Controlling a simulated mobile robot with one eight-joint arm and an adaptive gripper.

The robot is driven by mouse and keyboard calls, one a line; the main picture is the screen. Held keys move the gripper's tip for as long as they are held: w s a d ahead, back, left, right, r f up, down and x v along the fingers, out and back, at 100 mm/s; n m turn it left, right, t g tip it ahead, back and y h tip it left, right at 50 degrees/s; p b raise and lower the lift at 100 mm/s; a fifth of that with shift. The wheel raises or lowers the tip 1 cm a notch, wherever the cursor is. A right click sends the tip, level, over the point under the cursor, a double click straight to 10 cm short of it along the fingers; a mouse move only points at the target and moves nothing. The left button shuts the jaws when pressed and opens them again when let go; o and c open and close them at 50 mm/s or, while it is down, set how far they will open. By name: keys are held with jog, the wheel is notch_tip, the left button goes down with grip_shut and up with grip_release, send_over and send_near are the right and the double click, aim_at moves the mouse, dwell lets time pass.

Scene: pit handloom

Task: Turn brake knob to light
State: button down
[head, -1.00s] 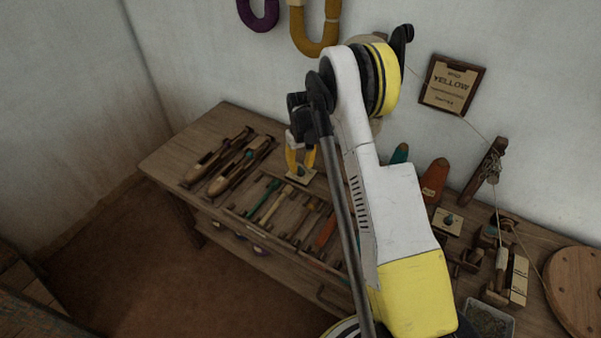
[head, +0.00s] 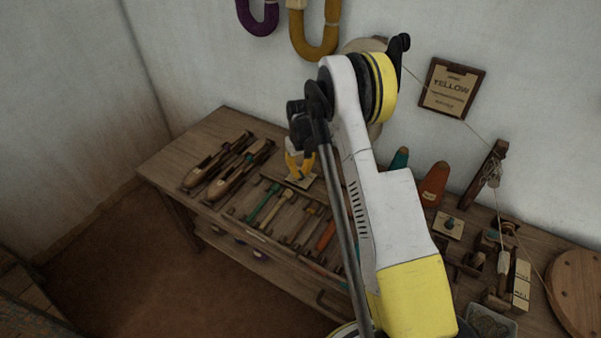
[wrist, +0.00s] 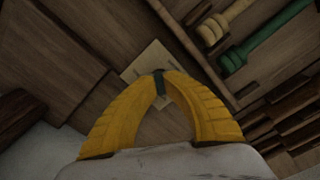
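The brake knob is a small dark teal knob (wrist: 160,87) on a pale square plate (wrist: 135,72) in the wrist view. The plate also shows at the back of the bench in the head view (head: 304,183). My gripper (wrist: 160,75) has its two yellow fingers curved together, tips closed around the knob from both sides. In the head view my gripper (head: 300,174) points down at the plate and mostly hides the knob. I cannot read any marking on the plate.
Wooden shuttles (head: 218,162) lie left of the plate. Coloured-handled tools (head: 265,202) lie in front of it. A second plate with a teal knob (head: 449,223), orange cone (head: 433,184) and tray (head: 492,325) are right. A wall sign (head: 451,88) reads YELLOW.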

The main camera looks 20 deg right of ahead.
aim_at(301, 172)
jog(key=m, duration=0.6)
jog(key=shift+m, duration=2.6)
jog(key=c, duration=1.5)
grip_release()
notch_tip(301, 172, up, 12)
